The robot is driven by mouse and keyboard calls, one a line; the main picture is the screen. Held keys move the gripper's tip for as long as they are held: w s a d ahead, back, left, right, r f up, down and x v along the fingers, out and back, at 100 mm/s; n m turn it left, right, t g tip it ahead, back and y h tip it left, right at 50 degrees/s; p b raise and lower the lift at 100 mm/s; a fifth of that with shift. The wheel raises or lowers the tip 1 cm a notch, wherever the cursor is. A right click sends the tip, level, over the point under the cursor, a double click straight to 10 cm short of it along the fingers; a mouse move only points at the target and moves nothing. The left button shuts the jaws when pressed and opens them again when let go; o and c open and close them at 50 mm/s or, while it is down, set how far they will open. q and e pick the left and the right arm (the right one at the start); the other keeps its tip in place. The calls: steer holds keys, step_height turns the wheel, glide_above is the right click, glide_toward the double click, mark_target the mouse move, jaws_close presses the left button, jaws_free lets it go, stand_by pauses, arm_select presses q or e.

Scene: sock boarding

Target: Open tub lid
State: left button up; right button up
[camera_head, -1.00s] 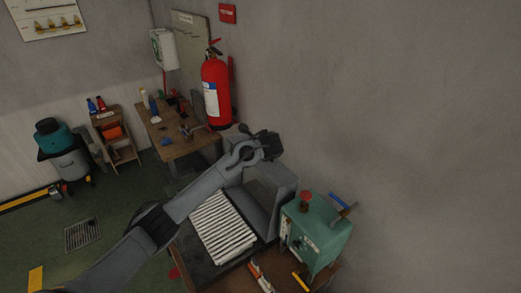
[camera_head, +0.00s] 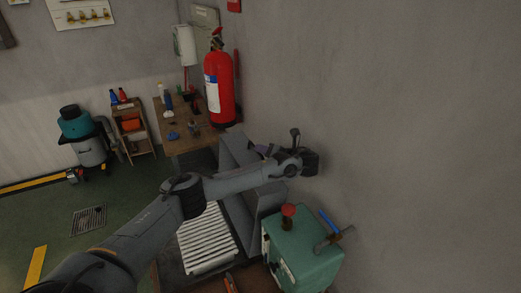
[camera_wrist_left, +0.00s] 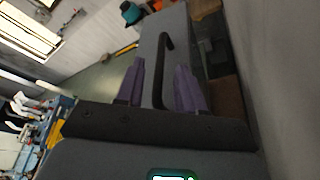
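A grey box-like housing (camera_head: 236,152) stands at the end of the roller bed (camera_head: 207,240) in the head view; I cannot tell for sure that it is the tub. In the left wrist view a grey panel (camera_wrist_left: 178,22) carries a black bar handle (camera_wrist_left: 167,43). My left gripper (camera_wrist_left: 162,72) has its two purple fingers apart, with the handle between them in the picture. I cannot tell whether they touch it. In the head view the left gripper (camera_head: 263,150) is beside the housing's upper part, partly hidden by its wrist. My right gripper is not in view.
A green box (camera_head: 305,255) with a red knob (camera_head: 288,210) and a blue-handled tool (camera_head: 329,222) stands close below my left wrist. The bare wall is close on the right. A wooden bench (camera_head: 190,140) and red extinguisher (camera_head: 218,85) are behind.

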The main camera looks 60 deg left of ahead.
arm_select(q)
steer(key=shift+x, duration=2.3)
steer(key=shift+c, duration=0.3)
jaws_close()
